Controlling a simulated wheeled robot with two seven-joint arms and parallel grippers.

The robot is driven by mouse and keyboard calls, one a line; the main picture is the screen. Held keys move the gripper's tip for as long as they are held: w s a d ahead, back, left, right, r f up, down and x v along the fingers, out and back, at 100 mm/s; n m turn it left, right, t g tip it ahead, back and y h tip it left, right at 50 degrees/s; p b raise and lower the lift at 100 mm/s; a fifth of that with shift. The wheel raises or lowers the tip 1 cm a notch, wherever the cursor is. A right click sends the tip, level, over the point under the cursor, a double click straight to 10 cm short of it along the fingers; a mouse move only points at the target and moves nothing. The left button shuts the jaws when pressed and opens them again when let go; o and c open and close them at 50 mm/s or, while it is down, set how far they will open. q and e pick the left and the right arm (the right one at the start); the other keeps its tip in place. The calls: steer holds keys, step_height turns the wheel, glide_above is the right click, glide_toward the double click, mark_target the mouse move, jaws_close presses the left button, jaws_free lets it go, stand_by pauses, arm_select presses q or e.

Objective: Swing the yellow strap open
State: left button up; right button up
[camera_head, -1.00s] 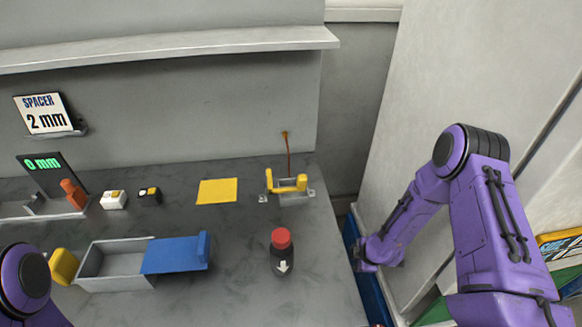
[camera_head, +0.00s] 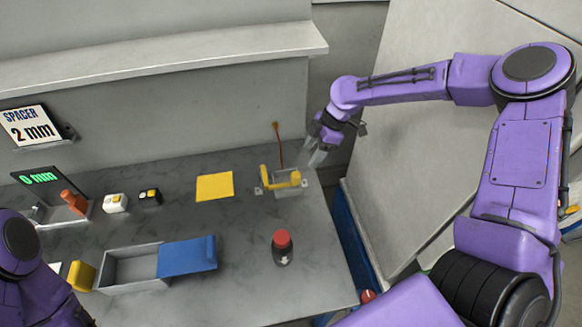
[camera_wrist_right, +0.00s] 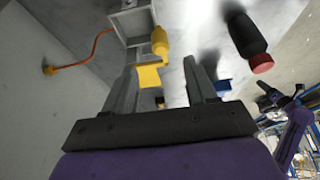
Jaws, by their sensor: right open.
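The yellow strap (camera_head: 281,178) sits on a small grey bracket (camera_head: 291,188) at the right back of the bench. It also shows in the right wrist view (camera_wrist_right: 160,42), beside the grey bracket housing. My right gripper (camera_head: 317,153) is at the bench's right back, just behind and right of the strap. In the right wrist view my right gripper (camera_wrist_right: 160,64) is open and empty, with the strap ahead between its finger directions, apparently not touched. My left arm shows at the lower left, but its gripper is not visible.
An orange cord (camera_head: 279,145) runs from the wall to the bracket. A black cylinder with a red top (camera_head: 282,247) stands in front. A yellow sheet (camera_head: 214,186) and a grey box with a blue lid (camera_head: 187,257) lie left. A shelf (camera_head: 160,62) overhangs the back.

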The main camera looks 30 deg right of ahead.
mark_target(297, 174)
steer(key=b+x, duration=0.9)
steer(key=x, duration=0.1)
steer(key=shift+w+a+f, duration=0.1)
steer(key=shift+w+a, duration=0.1)
steer(key=shift+a, duration=0.1)
steer(key=shift+s+a+f+b, duration=0.1)
steer(key=shift+a+f+b, duration=0.05)
steer(key=shift+b, duration=0.3)
jaws_close()
